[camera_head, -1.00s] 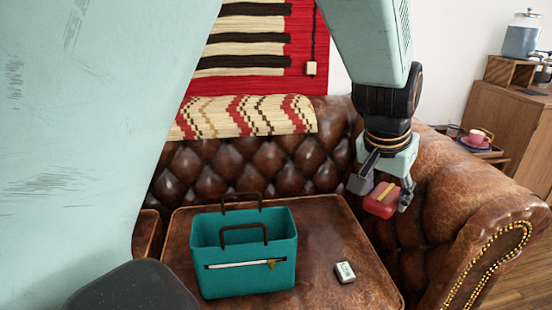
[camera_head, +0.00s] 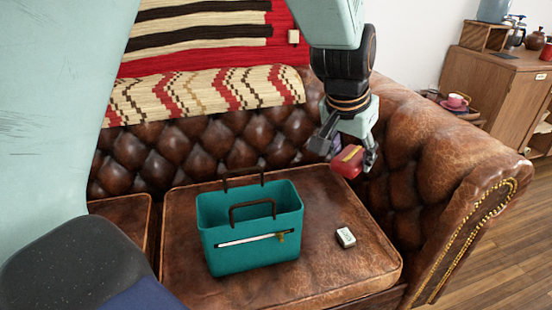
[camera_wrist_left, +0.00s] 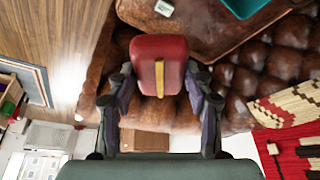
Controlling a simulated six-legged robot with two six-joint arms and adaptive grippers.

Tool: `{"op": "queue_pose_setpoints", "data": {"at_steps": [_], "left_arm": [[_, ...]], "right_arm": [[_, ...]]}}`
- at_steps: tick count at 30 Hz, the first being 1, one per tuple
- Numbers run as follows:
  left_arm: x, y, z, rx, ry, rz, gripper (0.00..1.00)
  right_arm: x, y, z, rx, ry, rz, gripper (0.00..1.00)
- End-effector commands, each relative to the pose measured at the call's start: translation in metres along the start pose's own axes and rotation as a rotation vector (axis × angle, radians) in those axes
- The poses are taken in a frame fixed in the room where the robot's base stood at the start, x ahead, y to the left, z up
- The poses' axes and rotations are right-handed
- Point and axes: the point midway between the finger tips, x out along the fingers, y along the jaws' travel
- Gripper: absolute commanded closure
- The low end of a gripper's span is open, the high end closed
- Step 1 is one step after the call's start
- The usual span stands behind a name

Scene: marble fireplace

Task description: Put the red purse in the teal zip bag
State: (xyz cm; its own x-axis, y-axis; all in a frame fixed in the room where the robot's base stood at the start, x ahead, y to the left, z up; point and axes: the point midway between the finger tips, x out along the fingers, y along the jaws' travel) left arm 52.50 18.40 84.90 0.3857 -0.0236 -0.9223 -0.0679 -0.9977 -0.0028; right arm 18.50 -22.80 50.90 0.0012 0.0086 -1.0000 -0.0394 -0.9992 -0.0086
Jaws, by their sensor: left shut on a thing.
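The red purse (camera_head: 347,161), with a yellow strip across it, is held in my left gripper (camera_head: 343,152) above the right side of the sofa seat. In the left wrist view the red purse (camera_wrist_left: 159,62) sits between the two fingers of my left gripper (camera_wrist_left: 160,92). The teal zip bag (camera_head: 250,260) stands upright on the seat cushion, to the left of and lower than the purse. Its top is open, with two dark handles up and a white zip with a gold pull on its front. A corner of the teal bag (camera_wrist_left: 243,7) shows in the left wrist view. My right gripper is not seen.
A small white box (camera_head: 346,237) lies on the brown leather cushion (camera_head: 330,275) right of the bag. The sofa's tufted back and right armrest (camera_head: 440,160) rise around it. A patterned blanket (camera_head: 205,92) drapes over the back. A wooden cabinet (camera_head: 495,90) stands behind right.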

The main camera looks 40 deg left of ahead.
Motion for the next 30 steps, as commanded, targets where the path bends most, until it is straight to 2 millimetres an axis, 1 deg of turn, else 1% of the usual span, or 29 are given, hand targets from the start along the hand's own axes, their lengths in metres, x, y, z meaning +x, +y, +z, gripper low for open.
{"op": "queue_pose_setpoints", "data": {"at_steps": [1, 3, 9, 14, 20, 24, 27, 30], "left_arm": [[-0.004, -0.004, -0.005, 0.025, -0.003, 0.019, 0.82], [-0.003, -0.011, -0.009, 0.076, -0.004, 0.041, 0.82], [0.005, -0.037, -0.015, 0.214, -0.004, 0.099, 0.82], [0.014, -0.063, -0.013, 0.309, -0.004, 0.138, 0.82], [0.026, -0.102, 0.001, 0.410, -0.005, 0.181, 0.82], [0.035, -0.131, 0.017, 0.472, -0.005, 0.205, 0.82], [0.041, -0.149, 0.030, 0.507, -0.005, 0.218, 0.82], [0.044, -0.162, 0.041, 0.533, -0.004, 0.227, 0.82]], "right_arm": [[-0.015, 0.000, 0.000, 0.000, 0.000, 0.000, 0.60], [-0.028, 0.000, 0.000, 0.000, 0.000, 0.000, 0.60], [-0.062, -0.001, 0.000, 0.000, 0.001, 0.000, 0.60], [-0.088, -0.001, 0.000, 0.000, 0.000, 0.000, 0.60], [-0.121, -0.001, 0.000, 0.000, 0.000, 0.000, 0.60], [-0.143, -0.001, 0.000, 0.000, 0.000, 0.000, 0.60], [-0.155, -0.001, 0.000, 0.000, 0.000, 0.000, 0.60], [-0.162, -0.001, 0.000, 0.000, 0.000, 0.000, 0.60]]}}
